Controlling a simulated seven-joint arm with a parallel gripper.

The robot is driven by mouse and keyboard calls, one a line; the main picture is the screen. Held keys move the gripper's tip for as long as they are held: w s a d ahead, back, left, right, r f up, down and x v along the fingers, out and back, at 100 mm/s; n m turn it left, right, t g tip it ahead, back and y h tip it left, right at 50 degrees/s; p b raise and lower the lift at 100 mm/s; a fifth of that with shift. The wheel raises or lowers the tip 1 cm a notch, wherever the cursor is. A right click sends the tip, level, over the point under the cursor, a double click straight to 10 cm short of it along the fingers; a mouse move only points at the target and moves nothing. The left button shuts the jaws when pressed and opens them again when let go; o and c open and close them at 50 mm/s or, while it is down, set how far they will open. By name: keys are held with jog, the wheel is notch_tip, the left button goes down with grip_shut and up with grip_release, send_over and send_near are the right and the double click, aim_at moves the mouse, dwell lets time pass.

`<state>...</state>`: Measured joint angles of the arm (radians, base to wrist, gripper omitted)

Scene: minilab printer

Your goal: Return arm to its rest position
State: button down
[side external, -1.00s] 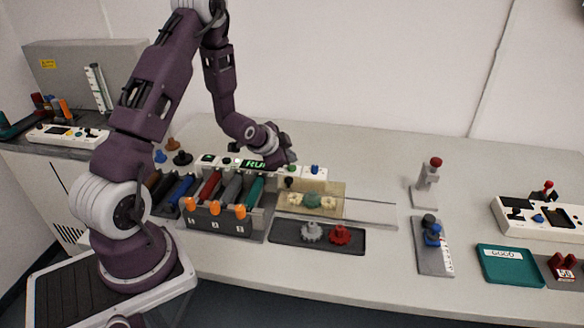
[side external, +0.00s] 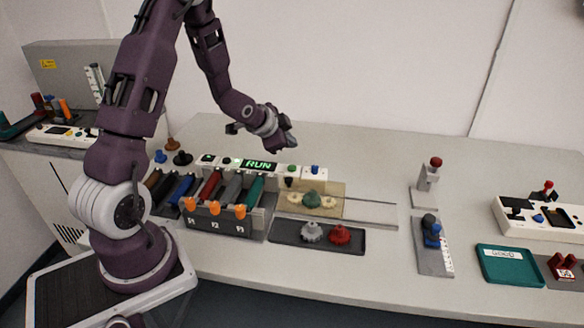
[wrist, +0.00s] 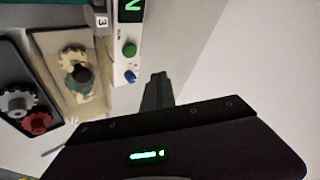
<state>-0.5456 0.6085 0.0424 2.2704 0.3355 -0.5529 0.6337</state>
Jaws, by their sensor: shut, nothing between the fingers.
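My gripper (side external: 290,146) is shut and empty. It hangs in the air above and behind the printer's control panel, clear of everything. In the wrist view my gripper (wrist: 158,82) shows as dark closed fingers beside the panel's edge. The printer panel (side external: 262,166) has a green lit RUN display (side external: 261,164), a green button and a blue button. In front of it are several coloured cartridges with orange knobs, and a beige plate (wrist: 42,45) carrying a green gear piece (side external: 312,199) and cream gears.
A dark tray (side external: 276,234) with a grey and a red gear lies at the front. A grey stand with a red knob (side external: 435,162), a blue-knobbed fixture (side external: 431,232), a teal tray (side external: 508,252) and a white device stand to the right. The table behind the printer is mostly clear.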

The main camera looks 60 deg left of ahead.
jog(key=s+d+r+n+g, duration=0.1)
jog(key=s+d+r, duration=0.4)
jog(key=d+r, duration=0.2)
jog(key=s+d+r+n, duration=0.2)
jog(key=s+d+r, duration=0.35)
jog(key=r, duration=0.25)
jog(key=s+d+r+n+g+h, duration=0.1)
jog(key=s+d, duration=0.4)
jog(key=s, duration=0.3)
jog(key=s+d+r+g+h, duration=0.1)
jog(key=s+d+h, duration=0.1)
jog(key=s+d, duration=0.3)
jog(key=s, duration=0.4)
jog(key=shift+s+d+r+n, duration=0.2)
jog(key=shift+r+n, duration=0.1)
jog(key=shift+n, duration=0.1)
jog(key=shift+a, duration=0.1)
